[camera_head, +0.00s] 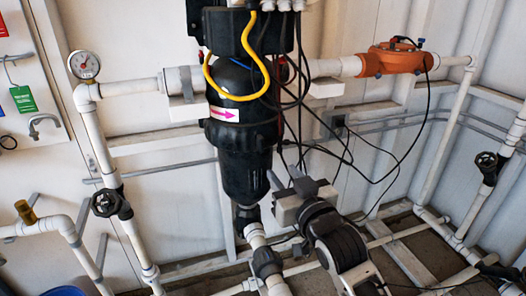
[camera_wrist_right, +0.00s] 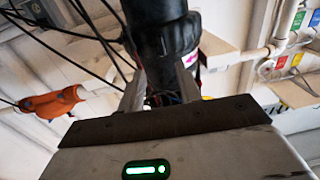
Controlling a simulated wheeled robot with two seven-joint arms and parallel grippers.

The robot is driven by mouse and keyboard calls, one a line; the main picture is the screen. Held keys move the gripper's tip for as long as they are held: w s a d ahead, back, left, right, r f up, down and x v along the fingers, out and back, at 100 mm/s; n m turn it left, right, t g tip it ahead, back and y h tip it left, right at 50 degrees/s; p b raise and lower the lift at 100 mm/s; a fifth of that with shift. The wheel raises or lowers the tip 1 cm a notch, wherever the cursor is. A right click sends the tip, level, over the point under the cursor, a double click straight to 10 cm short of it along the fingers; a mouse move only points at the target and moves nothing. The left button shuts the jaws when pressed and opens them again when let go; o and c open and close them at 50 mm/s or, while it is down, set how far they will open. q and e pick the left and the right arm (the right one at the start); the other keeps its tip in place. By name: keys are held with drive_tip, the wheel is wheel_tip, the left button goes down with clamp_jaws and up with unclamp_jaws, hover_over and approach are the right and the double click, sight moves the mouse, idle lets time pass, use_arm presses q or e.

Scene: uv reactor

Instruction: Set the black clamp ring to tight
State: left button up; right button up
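The black clamp ring (camera_head: 240,132) goes around the black reactor housing (camera_head: 243,172), just below a white label with a magenta arrow. In the right wrist view the ring (camera_wrist_right: 172,40) is a dark band around the housing, ahead of my gripper. My right gripper (camera_head: 277,182) is in front of and to the right of the lower housing. In the wrist view its two fingers (camera_wrist_right: 160,88) stand apart with nothing visibly held between them. Whether a finger touches the housing cannot be told. The ring's fastening and setting cannot be made out. My left gripper is not in view.
Black cables (camera_head: 345,150) hang to the right of the housing, close to my right gripper. A yellow hose (camera_head: 208,75) loops across the housing top. White pipes (camera_head: 100,140), a gauge (camera_head: 84,65) and an orange valve (camera_head: 393,60) surround it.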

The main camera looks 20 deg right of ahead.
sight(262, 148)
drive_tip(key=w, duration=0.8)
drive_tip(key=w+a, duration=0.1)
drive_tip(key=w, duration=0.3)
drive_tip(key=shift+w, duration=0.15)
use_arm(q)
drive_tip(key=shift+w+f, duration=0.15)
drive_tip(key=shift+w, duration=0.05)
